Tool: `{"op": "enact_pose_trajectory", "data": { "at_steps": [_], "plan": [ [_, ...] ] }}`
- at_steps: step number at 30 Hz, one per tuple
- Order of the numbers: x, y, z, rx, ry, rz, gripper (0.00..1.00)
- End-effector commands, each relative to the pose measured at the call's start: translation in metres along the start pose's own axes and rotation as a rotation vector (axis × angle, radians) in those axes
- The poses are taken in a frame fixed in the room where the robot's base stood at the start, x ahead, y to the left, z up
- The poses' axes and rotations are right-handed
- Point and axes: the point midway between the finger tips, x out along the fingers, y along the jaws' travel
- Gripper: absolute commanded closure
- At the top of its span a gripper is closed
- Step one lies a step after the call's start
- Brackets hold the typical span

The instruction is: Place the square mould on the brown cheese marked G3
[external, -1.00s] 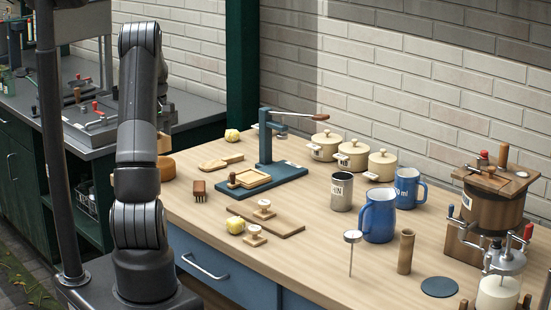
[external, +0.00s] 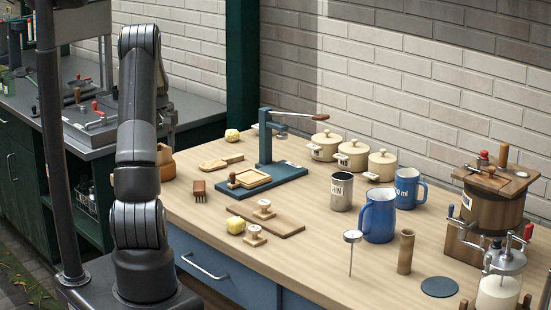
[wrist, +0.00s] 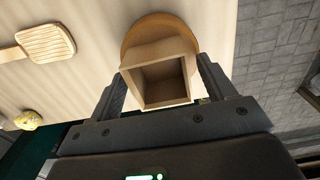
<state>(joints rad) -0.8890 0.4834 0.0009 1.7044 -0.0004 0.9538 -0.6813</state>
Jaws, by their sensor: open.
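The square mould (wrist: 158,76), a hollow tan wooden frame, sits between the fingers of my gripper (wrist: 161,68) in the wrist view. The fingers are open, one on each side of it, with slim gaps. Behind the mould, a round brown cheese (wrist: 160,22) shows past its far edge. The mould appears to rest on the cheese, though the contact is hidden. In the external view, the cheese (external: 167,167) lies at the worktop's left end with the mould (external: 164,153) over it, both partly behind my arm. My gripper is hidden there. No G3 mark is readable.
A wooden paddle (external: 222,162) and a blue press (external: 265,155) stand to the right of the cheese. A brown brush (external: 199,191) lies nearer the front. The worktop's edge and the paved floor (wrist: 285,45) are close to the cheese.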

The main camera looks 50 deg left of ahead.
Motion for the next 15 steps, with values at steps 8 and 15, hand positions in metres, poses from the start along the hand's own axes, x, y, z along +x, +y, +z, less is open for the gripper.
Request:
{"op": "enact_pose_trajectory", "data": {
  "at_steps": [8, 15],
  "plan": [
    [-0.015, 0.001, 0.000, 0.000, 0.002, 0.001, 0.24],
    [-0.066, 0.001, 0.000, 0.000, 0.004, 0.002, 0.24]
  ]
}}
